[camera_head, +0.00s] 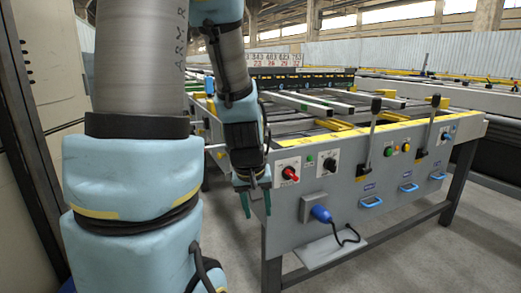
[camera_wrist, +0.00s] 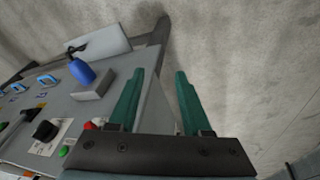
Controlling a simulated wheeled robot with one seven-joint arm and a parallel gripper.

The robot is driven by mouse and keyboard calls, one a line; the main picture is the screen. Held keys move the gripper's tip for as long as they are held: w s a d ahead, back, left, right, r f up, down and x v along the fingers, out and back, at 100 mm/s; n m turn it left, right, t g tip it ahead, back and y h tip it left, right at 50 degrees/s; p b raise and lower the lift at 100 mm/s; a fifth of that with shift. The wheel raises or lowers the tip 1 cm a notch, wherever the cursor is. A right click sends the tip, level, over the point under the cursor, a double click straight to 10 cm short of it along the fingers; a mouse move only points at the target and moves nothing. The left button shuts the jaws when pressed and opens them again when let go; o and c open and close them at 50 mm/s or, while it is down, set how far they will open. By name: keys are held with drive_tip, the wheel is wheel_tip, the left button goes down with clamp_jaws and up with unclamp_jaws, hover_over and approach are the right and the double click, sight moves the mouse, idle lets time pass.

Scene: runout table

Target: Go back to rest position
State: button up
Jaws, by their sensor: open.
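My gripper (camera_head: 256,203) hangs at the near left corner of the runout table (camera_head: 300,222), pointing down, with its green fingers apart and nothing between them. In the wrist view my gripper (camera_wrist: 158,80) shows both green fingers spread, with the table's corner edge and grey floor beyond them. My arm is bent, with its large links filling the left of the head view. From the head view I cannot tell whether the fingers touch the table's side.
The table's front panel carries a red knob (camera_head: 290,173), a black knob (camera_head: 330,163), a blue plug (camera_head: 321,213) with a cable, upright levers (camera_head: 372,125) and blue handles (camera_head: 371,201). A grey cabinet (camera_head: 45,75) stands at left. Concrete floor (camera_head: 400,262) is clear in front.

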drive_tip(key=s+a+r+m+g+y, duration=0.1)
drive_tip(key=s+a+m+g, duration=0.1)
drive_tip(key=s+a, duration=0.4)
wheel_tip(320, 180, up, 24)
drive_tip(key=w+p, duration=0.1)
drive_tip(key=p, duration=2.3)
drive_tip(key=shift+w+r, duration=0.2)
drive_tip(key=shift+w, duration=0.2)
